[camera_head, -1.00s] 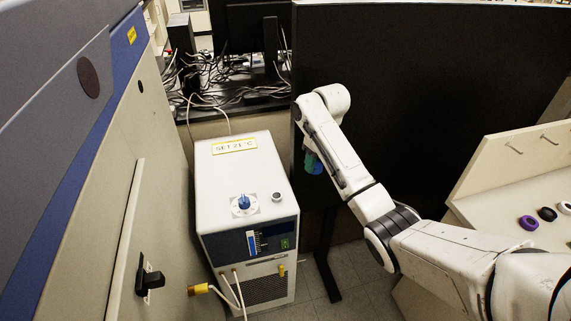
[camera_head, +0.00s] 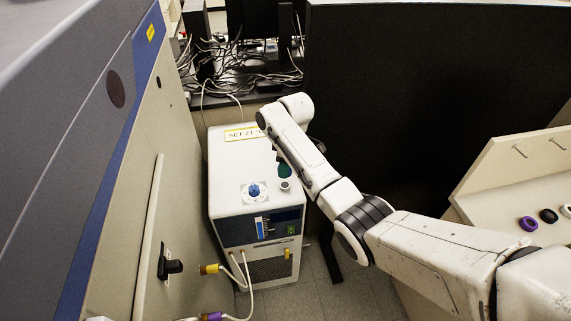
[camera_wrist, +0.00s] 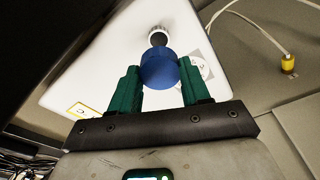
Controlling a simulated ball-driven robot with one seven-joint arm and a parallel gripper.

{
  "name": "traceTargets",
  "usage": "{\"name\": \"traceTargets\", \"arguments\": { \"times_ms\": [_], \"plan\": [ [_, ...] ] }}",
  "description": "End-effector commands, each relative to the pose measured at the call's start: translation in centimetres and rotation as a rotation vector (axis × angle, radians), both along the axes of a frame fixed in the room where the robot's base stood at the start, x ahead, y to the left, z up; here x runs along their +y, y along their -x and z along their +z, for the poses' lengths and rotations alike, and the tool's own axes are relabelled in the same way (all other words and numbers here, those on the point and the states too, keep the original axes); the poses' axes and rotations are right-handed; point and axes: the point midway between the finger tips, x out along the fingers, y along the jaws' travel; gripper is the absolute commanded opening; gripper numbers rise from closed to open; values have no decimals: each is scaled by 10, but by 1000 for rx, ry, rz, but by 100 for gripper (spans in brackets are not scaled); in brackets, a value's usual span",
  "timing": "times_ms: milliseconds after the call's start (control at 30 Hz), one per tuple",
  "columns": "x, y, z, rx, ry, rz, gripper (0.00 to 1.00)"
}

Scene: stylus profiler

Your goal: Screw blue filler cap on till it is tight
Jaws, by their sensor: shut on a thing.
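My gripper (camera_wrist: 160,86) has green fingers shut on the round blue filler cap (camera_wrist: 159,69). In the head view my gripper (camera_head: 284,170) hangs over the right side of the white chiller's top (camera_head: 229,171), and the cap cannot be made out there. The filler neck (camera_wrist: 158,35) shows in the wrist view as a pale ring with a dark opening, just beyond the cap. In the head view the neck (camera_head: 285,185) stands at the top's right front, below the fingers. The cap appears apart from the neck; the exact gap is unclear.
A large cabinet (camera_head: 130,190) stands close on the left, with a black handle and hose fittings. A dark panel (camera_head: 430,90) rises behind my arm. A shelf with coloured rings (camera_head: 528,223) is at right.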

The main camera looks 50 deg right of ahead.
Motion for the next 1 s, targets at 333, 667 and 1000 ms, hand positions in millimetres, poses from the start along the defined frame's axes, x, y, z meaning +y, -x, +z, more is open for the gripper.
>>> {"name": "traceTargets", "arguments": {
  "times_ms": [333, 667, 1000],
  "plan": [
    [0, 0, -29, 1, -1, -1, 0],
    [0, 0, -49, 1, -1, -1, 0],
    [0, 0, -49, 1, -1, -1, 0]
  ]
}}
